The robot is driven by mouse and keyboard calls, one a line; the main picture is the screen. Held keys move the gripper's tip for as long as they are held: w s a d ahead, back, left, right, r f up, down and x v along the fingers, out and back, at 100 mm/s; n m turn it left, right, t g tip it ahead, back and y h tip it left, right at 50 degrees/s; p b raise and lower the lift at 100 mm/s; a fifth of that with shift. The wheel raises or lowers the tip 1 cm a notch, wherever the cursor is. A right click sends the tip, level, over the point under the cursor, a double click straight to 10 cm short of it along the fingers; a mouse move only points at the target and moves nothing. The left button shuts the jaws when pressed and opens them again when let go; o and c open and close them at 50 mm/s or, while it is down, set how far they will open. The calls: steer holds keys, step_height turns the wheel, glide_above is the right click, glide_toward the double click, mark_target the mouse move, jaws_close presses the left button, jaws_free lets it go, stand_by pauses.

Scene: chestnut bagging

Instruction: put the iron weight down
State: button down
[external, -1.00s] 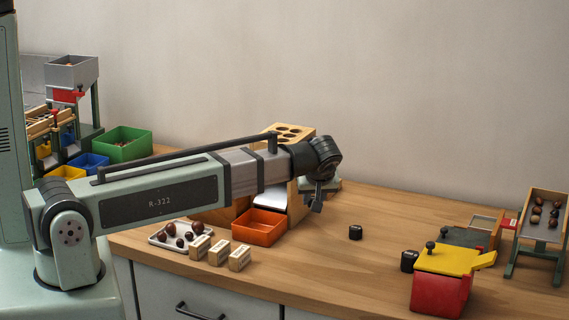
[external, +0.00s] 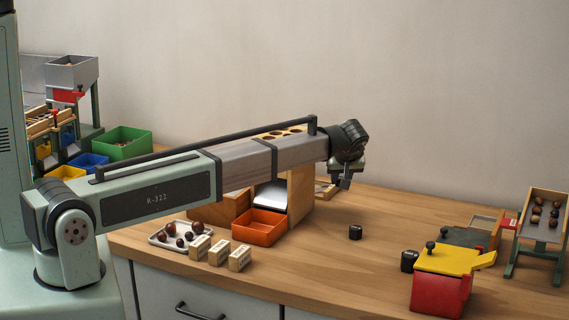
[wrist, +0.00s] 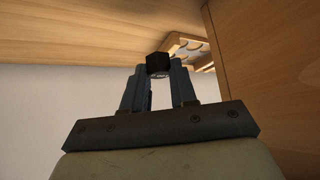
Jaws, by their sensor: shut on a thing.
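My gripper (external: 345,182) is in the air just right of the wooden stand, at the end of the extended arm. In the wrist view my gripper (wrist: 158,78) is shut on a small dark block, which looks like the iron weight (wrist: 158,62), held at the fingertips. The held weight is too small to make out clearly in the external view. Another black weight (external: 355,232) stands on the open table, and a second one (external: 409,261) stands beside the red box with the yellow lid (external: 440,290).
The wooden stand (external: 301,195) with a holed top is close to my gripper; its side panel (wrist: 270,70) fills the wrist view's right. A light holed tray (wrist: 188,45) lies behind it. The orange tray (external: 260,228) and stamped blocks (external: 219,253) are in front. Table right of the stand is mostly clear.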

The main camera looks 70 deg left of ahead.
steer(key=shift+w+a+f, duration=0.4)
steer(key=shift+f, duration=0.15)
steer(key=shift+w+a+f, duration=0.35)
steer(key=shift+a+f, duration=0.05)
steer(key=shift+f, duration=2.25)
steer(key=shift+w+a+f, duration=0.15)
steer(key=shift+f, duration=0.15)
steer(key=c, duration=0.9)
jaws_free()
steer(key=shift+f, duration=0.1)
